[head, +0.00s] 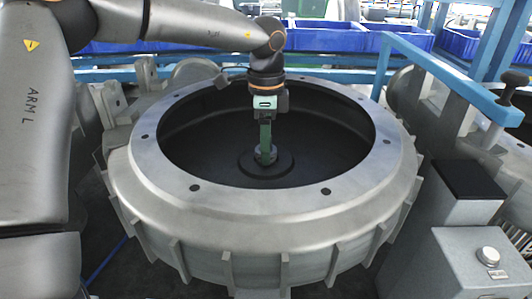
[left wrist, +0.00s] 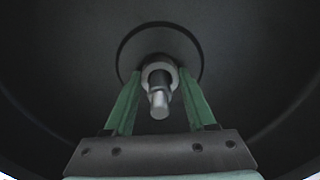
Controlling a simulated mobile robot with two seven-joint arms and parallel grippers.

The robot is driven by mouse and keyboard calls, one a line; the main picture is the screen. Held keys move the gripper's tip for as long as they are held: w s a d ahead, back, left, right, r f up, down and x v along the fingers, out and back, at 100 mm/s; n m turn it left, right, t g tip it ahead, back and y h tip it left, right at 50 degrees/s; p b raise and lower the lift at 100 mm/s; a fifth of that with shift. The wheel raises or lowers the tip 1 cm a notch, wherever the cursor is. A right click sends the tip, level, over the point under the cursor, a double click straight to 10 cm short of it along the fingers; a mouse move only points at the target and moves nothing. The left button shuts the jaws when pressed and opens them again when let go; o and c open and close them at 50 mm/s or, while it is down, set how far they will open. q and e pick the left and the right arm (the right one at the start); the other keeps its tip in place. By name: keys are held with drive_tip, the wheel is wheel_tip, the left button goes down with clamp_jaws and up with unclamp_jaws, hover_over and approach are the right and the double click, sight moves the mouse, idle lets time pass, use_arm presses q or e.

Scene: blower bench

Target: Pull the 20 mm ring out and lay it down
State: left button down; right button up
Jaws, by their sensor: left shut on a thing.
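My left gripper (head: 266,152) reaches down into the open round blower housing (head: 185,180) and is low over its centre in the head view. In the left wrist view, its two green fingers (left wrist: 160,76) are shut on a pale grey ring (left wrist: 147,73), one fingertip at each side. The ring is around a stepped metal shaft (left wrist: 159,103), whose end points toward the wrist camera. A dark round hub (left wrist: 128,48) lies behind the ring. In the head view the fingers hide most of the ring and shaft. My right gripper is not in view.
The housing's wide metal rim (head: 230,195) with bolt holes surrounds the gripper, with dark inner walls. A blue rail (head: 440,68) stands at the right, near a grey box with a button (head: 488,256). Blue bins (head: 325,38) stand at the back.

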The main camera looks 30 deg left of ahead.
use_arm(q)
drive_tip(key=shift+r+p, duration=0.3)
drive_tip(key=shift+r, duration=0.3)
drive_tip(key=shift+r+p, duration=2.75)
drive_tip(key=shift+r, duration=2.25)
drive_tip(key=shift+s, duration=0.1)
